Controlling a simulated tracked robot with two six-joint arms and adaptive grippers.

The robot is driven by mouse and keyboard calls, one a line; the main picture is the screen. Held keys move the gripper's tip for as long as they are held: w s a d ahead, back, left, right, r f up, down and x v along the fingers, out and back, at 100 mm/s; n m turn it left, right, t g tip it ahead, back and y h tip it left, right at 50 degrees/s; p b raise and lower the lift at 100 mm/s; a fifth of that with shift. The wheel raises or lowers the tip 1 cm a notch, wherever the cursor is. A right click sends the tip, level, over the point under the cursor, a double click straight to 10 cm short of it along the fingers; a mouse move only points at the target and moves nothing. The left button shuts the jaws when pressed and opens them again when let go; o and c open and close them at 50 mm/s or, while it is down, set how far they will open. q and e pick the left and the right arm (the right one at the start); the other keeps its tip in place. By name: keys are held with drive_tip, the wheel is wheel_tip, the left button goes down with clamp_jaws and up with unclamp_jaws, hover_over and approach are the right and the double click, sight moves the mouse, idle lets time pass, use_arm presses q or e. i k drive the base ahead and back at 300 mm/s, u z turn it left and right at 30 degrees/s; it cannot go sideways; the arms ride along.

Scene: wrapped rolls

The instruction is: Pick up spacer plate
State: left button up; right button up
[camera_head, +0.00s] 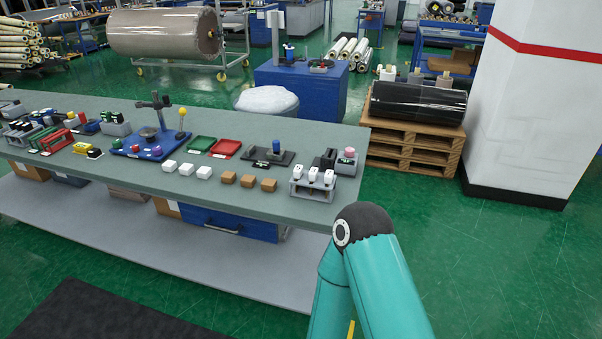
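No part is clearly recognizable as the spacer plate at this size. Small parts stand on the long grey-green bench (250,207). A dark flat plate (259,155) with a blue cylinder on it lies toward the bench's right part. A blue board (128,149) carries a black stand and coloured knobs. A green tray (202,143) and a red tray (225,147) lie between them. White blocks (187,169) and brown blocks (248,181) form a row near the front edge. Neither gripper is in view; only a teal arm link of mine shows, right of the bench.
A grey rack (297,186) with white-topped pieces stands at the bench's right front corner. Several coloured holders crowd the left end. Behind the bench are a blue cabinet (322,90) and a black wrapped roll (418,102) on a pallet (400,152). Green floor at right is clear.

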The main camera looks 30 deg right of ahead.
sight(329, 176)
drive_tip(key=z, duration=0.1)
drive_tip(key=i, duration=0.8)
drive_tip(key=z, duration=0.6)
